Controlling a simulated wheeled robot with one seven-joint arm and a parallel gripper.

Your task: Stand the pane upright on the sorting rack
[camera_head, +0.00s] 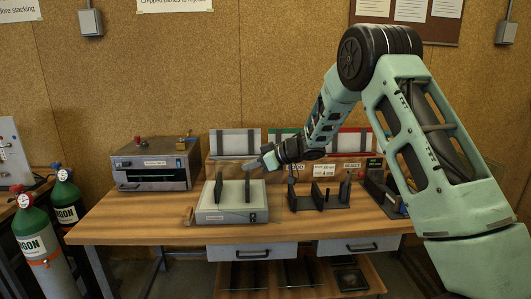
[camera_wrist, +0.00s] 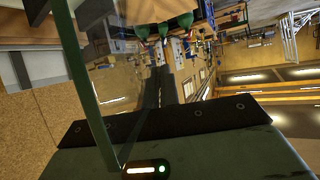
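A clear pane with a green edge (camera_wrist: 85,85) shows close up in the wrist view, held at my gripper. My gripper (camera_wrist: 163,88) has its dark fingers close together against the pane. In the head view my gripper (camera_head: 262,162) points left, above the back of the grey box with two black uprights. The pane is too transparent to make out clearly there. The likely sorting rack (camera_head: 305,167) stands along the back of the bench, with white, green and red backed sections; my arm hides part of it.
The grey box (camera_head: 232,215) with black uprights sits on the wooden bench (camera_head: 150,228). A black stand (camera_head: 320,198) is to its right, and a metal oven-like box (camera_head: 153,167) is at the left. Green gas cylinders (camera_head: 38,243) stand left of the bench. The bench's front left is clear.

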